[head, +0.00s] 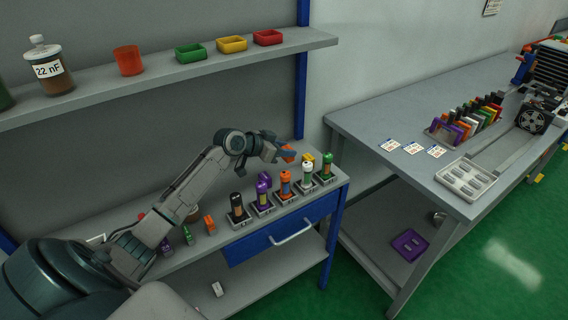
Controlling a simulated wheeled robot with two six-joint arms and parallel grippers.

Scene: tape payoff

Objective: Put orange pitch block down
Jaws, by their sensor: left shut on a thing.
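My left arm reaches in from the lower left over the bench. My left gripper (284,147) is shut on a small orange block, the orange pitch block (288,155), and holds it near the back of the bench, behind the row of coloured reels. The jaws are small in the view and partly hide the block. I cannot tell whether the block touches anything below it. Another orange block (210,224) stands on the bench to the left of the reels. My right gripper is not in view.
Purple and green blocks (188,235) stand at left. A shelf (180,82) hangs above. A grey table (365,125) with a white tray (466,179) is at right.

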